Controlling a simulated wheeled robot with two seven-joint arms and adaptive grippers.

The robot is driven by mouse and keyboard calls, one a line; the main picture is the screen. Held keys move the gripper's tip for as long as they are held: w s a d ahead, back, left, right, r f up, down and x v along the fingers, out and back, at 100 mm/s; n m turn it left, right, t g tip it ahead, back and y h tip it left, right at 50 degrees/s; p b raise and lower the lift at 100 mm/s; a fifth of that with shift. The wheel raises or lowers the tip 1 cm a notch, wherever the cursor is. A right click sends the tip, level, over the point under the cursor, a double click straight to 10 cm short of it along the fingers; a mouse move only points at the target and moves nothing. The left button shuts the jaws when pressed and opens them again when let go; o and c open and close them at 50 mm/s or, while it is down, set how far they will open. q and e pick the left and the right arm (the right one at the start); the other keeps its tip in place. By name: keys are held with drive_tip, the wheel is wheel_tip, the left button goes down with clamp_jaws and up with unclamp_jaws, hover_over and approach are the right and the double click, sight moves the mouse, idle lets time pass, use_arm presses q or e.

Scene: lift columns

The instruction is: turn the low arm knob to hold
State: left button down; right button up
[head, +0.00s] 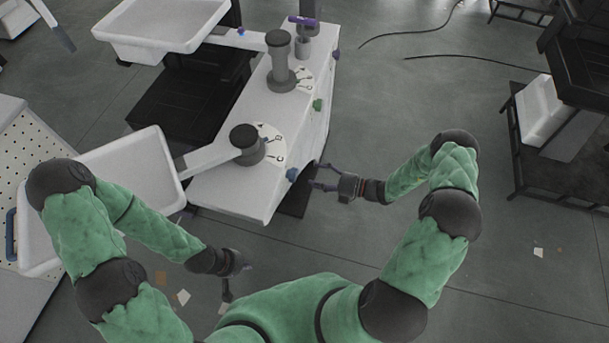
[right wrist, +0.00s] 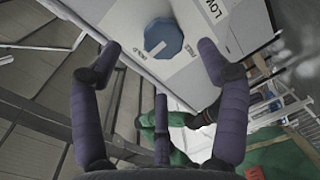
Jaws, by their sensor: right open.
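The blue low arm knob (head: 292,174) sits on the end face of the white cabinet (head: 235,195), beside the lower column. In the right wrist view the knob (right wrist: 163,38) is many-sided, with a white mark slanting toward lower left. "HOLD" (right wrist: 121,52) is printed to its left and "LOW" (right wrist: 210,10) to its upper right. My right gripper (head: 318,176) is open in front of the knob. Its fingers stand either side of the knob in the wrist view, seemingly apart from it. My left gripper (head: 229,290) hangs low, away from the cabinet; its fingers are unclear.
The low arm (head: 215,157) carries a white tray (head: 130,175) at the left. A second column (head: 280,62) carries another tray (head: 160,45). A green knob (head: 318,104) sits further along the cabinet. A dark rack (head: 560,140) stands right. Floor between is mostly clear, with cables at the back.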

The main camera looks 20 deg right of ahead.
drive_tip(key=shift+v, duration=2.55)
